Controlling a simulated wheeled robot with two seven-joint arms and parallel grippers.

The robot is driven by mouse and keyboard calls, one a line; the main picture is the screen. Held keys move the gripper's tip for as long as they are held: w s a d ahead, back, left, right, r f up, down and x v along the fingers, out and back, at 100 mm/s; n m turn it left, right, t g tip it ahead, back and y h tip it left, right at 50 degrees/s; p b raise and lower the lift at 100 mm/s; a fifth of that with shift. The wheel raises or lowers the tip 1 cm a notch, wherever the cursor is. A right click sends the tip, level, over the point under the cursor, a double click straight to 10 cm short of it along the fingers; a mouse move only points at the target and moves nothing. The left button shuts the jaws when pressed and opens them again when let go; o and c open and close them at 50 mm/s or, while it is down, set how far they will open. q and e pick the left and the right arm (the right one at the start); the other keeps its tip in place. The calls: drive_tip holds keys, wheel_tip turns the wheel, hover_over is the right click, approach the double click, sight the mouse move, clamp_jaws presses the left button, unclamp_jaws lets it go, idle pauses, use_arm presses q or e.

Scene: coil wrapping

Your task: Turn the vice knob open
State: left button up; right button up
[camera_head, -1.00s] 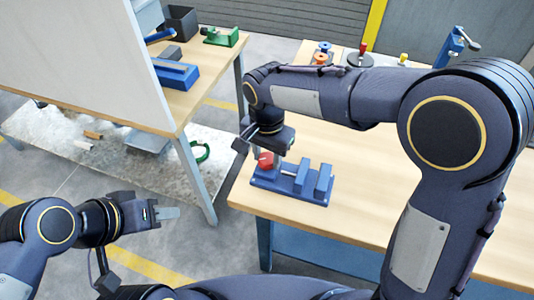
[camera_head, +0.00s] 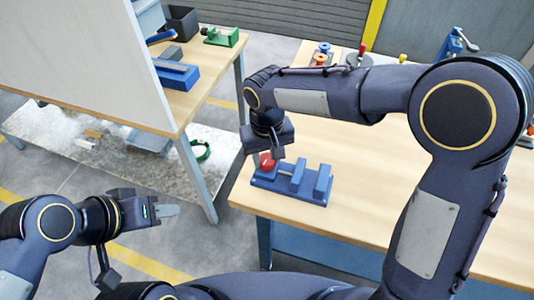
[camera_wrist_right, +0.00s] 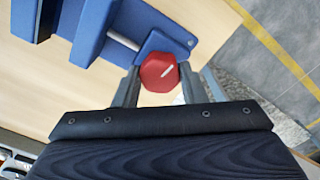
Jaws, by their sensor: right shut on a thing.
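The blue vice (camera_head: 292,182) sits at the near left corner of the wooden workbench. Its red knob (camera_head: 267,163) is at the vice's left end. In the right wrist view the red knob (camera_wrist_right: 159,72) lies between the two fingers of my right gripper (camera_wrist_right: 165,80), which is shut on it; the blue vice body (camera_wrist_right: 110,35) and its metal rod show beyond. In the head view my right gripper (camera_head: 268,158) points down over the knob. My left gripper (camera_head: 166,211) is off to the left, over the floor, with its fingertips apparently together, and it touches nothing.
The workbench top (camera_head: 370,200) right of the vice is clear. Small tools and a round dark item (camera_head: 358,60) stand at its back. At the left, another table carries a blue vice (camera_head: 175,73), a green vice (camera_head: 221,36) and a dark bin (camera_head: 180,22).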

drive_tip(key=n, duration=0.5)
drive_tip(key=shift+n+p, duration=0.3)
drive_tip(key=shift+p, duration=0.1)
drive_tip(key=n, duration=0.4)
drive_tip(key=shift+r+p, duration=0.1)
drive_tip(key=shift+p, duration=0.3)
drive_tip(key=n+p, duration=0.1)
drive_tip(key=n, duration=0.4)
drive_tip(key=n+p, duration=0.1)
drive_tip(key=n, duration=0.3)
drive_tip(key=shift+n, duration=0.3)
drive_tip(key=n+p, duration=0.1)
drive_tip(key=n, duration=0.3)
drive_tip(key=shift+p, duration=0.35)
drive_tip(key=n+p, duration=0.1)
drive_tip(key=n, duration=0.4)
drive_tip(key=shift+p, duration=0.4)
drive_tip(key=n+p, duration=0.2)
drive_tip(key=n, duration=0.3)
drive_tip(key=shift+n+p, duration=0.85)
drive_tip(key=shift+n, duration=1.25)
